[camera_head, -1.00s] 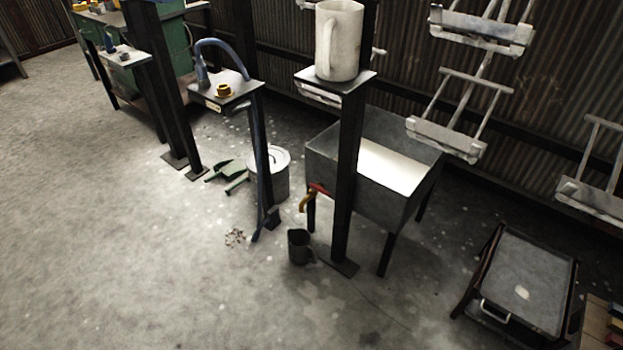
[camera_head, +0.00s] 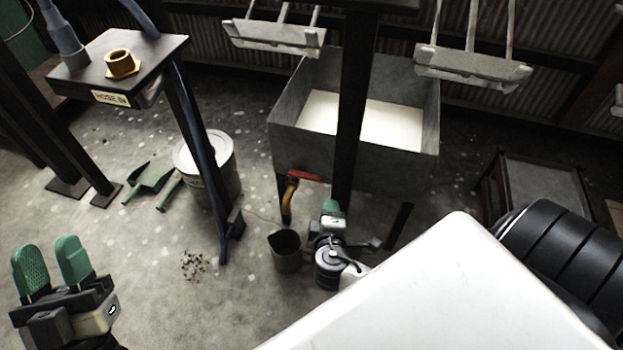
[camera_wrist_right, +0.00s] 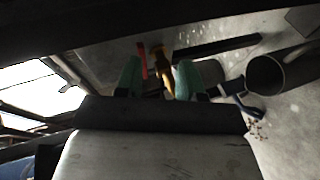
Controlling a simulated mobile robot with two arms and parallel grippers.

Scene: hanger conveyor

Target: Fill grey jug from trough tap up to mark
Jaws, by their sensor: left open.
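The grey jug (camera_head: 286,254) stands upright on the floor in front of the trough (camera_head: 390,164); it also shows at the right of the right wrist view (camera_wrist_right: 265,76). The brass tap (camera_head: 291,190) with a red lever (camera_head: 306,178) sticks out of the trough's front left. My right gripper (camera_head: 331,208) is beside the jug, to its right, below and right of the tap. In the right wrist view my right gripper (camera_wrist_right: 157,80) has its green fingers apart, with the tap seen beyond the gap. My left gripper (camera_head: 48,250) is open and empty at the lower left. The jug's mark cannot be made out.
A dark post (camera_head: 350,120) stands before the trough. A post with a small table (camera_head: 150,50), a lidded bin (camera_head: 222,165), a green dustpan (camera_head: 150,176) and scattered debris (camera_head: 194,265) are to the left. Hanger carriers (camera_head: 275,38) hang above. Floor between left gripper and jug is mostly clear.

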